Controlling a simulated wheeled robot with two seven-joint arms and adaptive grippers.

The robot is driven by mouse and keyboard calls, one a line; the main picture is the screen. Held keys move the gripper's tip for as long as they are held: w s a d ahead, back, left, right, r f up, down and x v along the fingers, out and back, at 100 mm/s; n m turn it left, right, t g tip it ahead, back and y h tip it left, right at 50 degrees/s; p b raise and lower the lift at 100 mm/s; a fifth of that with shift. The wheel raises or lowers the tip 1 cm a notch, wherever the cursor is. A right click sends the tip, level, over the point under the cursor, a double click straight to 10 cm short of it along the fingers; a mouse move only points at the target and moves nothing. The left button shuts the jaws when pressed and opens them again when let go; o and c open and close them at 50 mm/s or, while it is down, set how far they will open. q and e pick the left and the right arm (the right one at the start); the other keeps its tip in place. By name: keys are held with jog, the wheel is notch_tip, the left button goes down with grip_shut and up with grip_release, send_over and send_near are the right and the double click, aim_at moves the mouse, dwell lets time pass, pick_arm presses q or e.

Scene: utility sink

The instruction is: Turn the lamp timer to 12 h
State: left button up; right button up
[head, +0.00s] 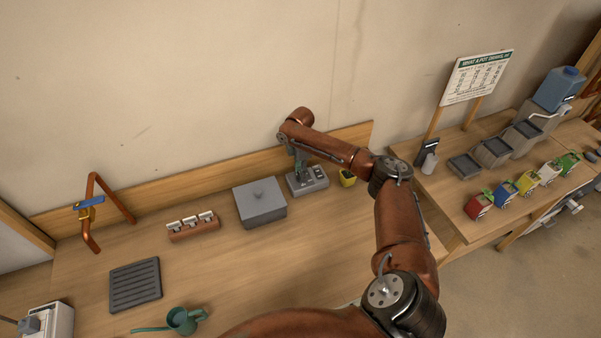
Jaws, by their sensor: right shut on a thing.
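The lamp timer appears to be the small grey box (318,184) on the wooden counter near the back wall, with light marks or switches on its right part. My right gripper (301,178) points down onto the left part of this box from above. It is shut on what looks like the timer's knob. The fingers hide the knob and any dial markings, so its setting cannot be read. My left gripper is not in view.
A rack with white-topped pieces (194,229), a dark slatted mat (135,285) and a green watering can (183,321) are farther left.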

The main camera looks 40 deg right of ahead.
jog(key=shift+r+m+p, duration=0.15)
jog(key=shift+m+p, duration=0.25)
jog(key=shift+p, duration=0.35)
jog(key=m+p, duration=0.7)
jog(key=p, duration=0.2)
jog(key=shift+m+p, duration=0.95)
jog(key=shift+m, duration=0.25)
jog(key=m+p, duration=0.2)
jog(key=shift+m, duration=0.3)
jog(key=m+p, duration=0.2)
jog(key=m, duration=0.1)
jog(key=shift+m, duration=0.3)
jog(key=m+p, duration=0.1)
jog(key=m, duration=0.2)
jog(key=shift+m, duration=0.3)
jog(key=shift+m+p, duration=0.7)
jog(key=shift+m, duration=1.1)
